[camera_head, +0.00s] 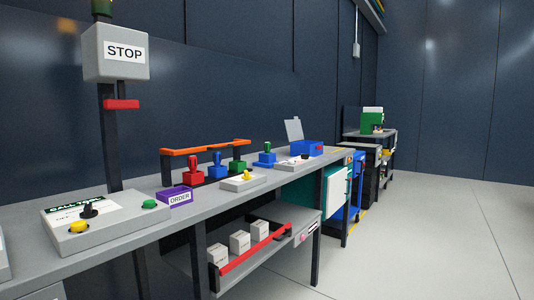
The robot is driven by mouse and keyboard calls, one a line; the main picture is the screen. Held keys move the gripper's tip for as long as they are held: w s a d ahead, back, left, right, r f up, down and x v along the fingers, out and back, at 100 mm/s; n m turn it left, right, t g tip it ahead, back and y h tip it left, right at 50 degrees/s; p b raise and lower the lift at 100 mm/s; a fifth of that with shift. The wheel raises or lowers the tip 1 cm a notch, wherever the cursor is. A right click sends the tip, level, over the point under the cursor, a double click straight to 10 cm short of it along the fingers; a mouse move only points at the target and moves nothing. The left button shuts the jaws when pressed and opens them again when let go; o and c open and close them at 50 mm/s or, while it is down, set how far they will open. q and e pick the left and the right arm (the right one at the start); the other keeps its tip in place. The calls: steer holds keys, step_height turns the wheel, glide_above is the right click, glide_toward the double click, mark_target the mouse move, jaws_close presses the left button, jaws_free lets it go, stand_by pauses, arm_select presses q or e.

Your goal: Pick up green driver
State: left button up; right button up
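A small green tool (237,163) with an upright handle on a green base stands on the long grey workbench (205,205), below the right end of an orange rail. It looks like the green driver, though it is small in the picture. A similar blue tool (217,166) stands just to its left, and a red one (192,171) stands left of that. Neither of my grippers is in view.
A white box with a yellow knob (243,181) sits in front of the tools. A purple ORDER tray (175,196), another blue tool (264,156) and a blue lidded box (305,147) share the bench. A STOP post (115,52) rises at left. Floor at right is clear.

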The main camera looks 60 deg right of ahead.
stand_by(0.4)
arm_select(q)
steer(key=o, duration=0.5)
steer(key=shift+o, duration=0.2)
